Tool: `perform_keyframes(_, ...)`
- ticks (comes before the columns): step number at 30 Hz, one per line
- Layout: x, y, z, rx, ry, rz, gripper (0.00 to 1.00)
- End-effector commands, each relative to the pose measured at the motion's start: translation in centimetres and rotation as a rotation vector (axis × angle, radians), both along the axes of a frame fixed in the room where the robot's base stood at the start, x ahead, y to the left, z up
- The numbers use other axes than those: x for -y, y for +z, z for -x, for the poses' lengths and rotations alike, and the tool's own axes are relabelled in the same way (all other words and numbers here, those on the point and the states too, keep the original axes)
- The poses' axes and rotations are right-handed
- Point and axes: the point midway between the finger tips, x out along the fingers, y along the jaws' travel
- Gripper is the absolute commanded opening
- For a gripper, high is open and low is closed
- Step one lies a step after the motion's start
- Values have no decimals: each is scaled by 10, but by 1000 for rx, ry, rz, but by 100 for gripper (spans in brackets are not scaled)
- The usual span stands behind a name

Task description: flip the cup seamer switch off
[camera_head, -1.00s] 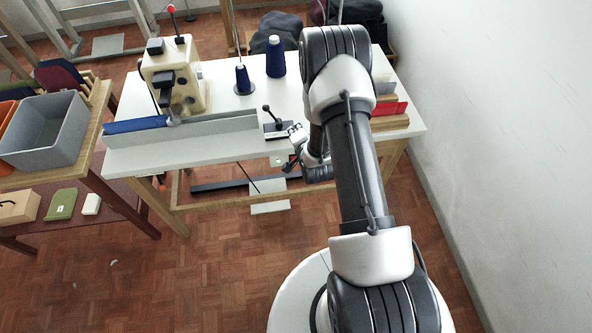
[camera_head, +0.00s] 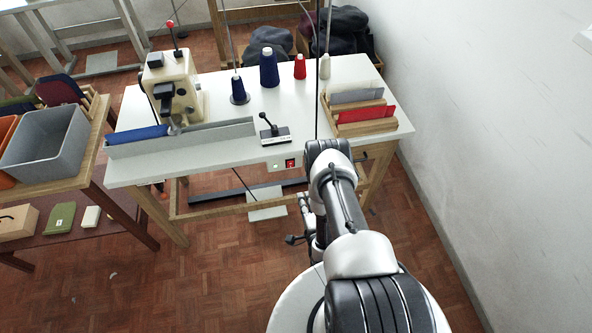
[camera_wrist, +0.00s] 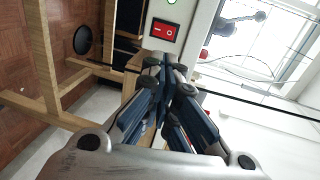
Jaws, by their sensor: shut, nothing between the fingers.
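A red rocker switch (camera_head: 290,163) sits on a pale panel under the front edge of the white table. It also shows in the wrist view (camera_wrist: 163,31), with white bar and circle marks on its face. I cannot tell which side is pressed, and no label shows that names the cup seamer. My gripper (camera_wrist: 168,88) is shut and empty in the wrist view. Its dark fingertips are below the switch in that picture and appear apart from it. In the head view my arm stands in front of the table, just right of the switch panel, and my fingers are hard to make out.
The white table (camera_head: 225,152) holds a cream sewing machine (camera_head: 180,85), blue thread cones (camera_head: 269,68), a small lever device (camera_head: 273,135) and a wooden rack (camera_head: 370,128) of folders. Part of a green lamp (camera_wrist: 172,2) is beside the switch. A wall (camera_head: 480,130) closes the right.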

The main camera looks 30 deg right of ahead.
Motion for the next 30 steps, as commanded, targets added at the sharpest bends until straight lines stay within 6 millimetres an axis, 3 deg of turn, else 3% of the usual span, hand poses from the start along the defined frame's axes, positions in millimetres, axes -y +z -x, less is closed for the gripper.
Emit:
perform_keyframes(5, 0, 0, -1, 0, 1, 1, 0)
perform_keyframes(10, 4, -4, -16, 1, 2, 2, 0)
perform_keyframes(24, 30, -20, -106, 2, 1, 3, 0)
perform_keyframes(30, 36, -16, -127, -1, 0, 2, 0)
